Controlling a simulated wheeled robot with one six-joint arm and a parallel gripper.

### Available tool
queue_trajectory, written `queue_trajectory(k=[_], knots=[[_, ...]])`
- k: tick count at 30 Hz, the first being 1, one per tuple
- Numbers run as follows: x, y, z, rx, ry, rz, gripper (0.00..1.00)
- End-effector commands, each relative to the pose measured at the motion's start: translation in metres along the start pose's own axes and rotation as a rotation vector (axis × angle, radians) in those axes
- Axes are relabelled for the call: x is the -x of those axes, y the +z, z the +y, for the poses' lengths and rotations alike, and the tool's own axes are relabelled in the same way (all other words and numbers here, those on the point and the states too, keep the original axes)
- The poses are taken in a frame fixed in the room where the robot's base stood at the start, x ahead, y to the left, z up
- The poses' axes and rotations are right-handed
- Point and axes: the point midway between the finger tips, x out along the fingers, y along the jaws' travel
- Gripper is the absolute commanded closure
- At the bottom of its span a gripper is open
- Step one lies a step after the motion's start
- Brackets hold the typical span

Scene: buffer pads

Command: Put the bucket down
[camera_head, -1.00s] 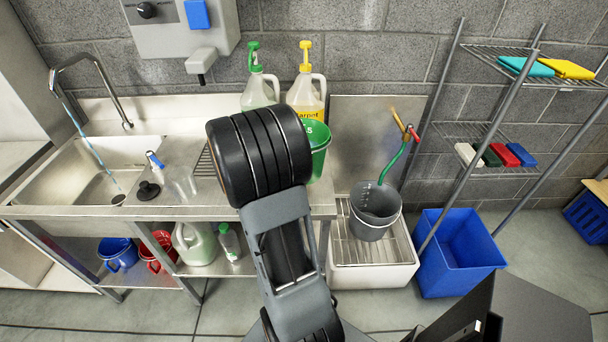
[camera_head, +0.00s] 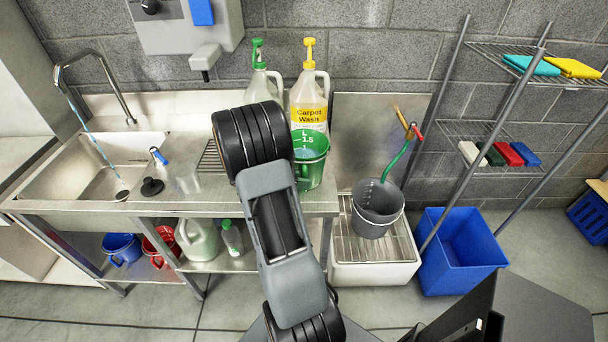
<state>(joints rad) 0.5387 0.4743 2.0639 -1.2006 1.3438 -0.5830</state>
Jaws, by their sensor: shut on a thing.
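A green bucket (camera_head: 312,170) with litre marks inside stands upright at the right end of the steel counter (camera_head: 230,208), just right of my arm's black joint. Its left part is hidden by the arm, and I cannot tell whether it touches the counter. A grey bucket (camera_head: 372,222) sits on the grate of the low white sink (camera_head: 380,275), under a green hose. My gripper is hidden behind my own arm links, so its fingers and what they hold do not show.
Jugs with a green pump (camera_head: 262,88) and a yellow pump (camera_head: 309,95) stand behind the green bucket. A sink basin (camera_head: 75,190) is at left. A blue bin (camera_head: 458,255) and a wire rack (camera_head: 490,130) are at right. Blue and red buckets are on the lower shelf.

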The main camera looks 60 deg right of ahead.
Motion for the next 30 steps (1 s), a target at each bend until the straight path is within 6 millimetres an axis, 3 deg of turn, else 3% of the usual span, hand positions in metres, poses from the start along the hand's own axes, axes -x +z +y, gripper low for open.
queue_trajectory(k=[11, 12, 19, 30], knots=[[-0.0003, -0.0007, 0.0009, -0.007, 0.002, -0.003, 1.00], [-0.0009, -0.0025, 0.0000, 0.000, 0.000, 0.000, 0.80], [-0.0007, -0.0020, 0.0000, -0.001, 0.000, 0.000, 0.58], [0.0053, 0.0002, 0.0005, -0.001, 0.003, 0.000, 0.57]])
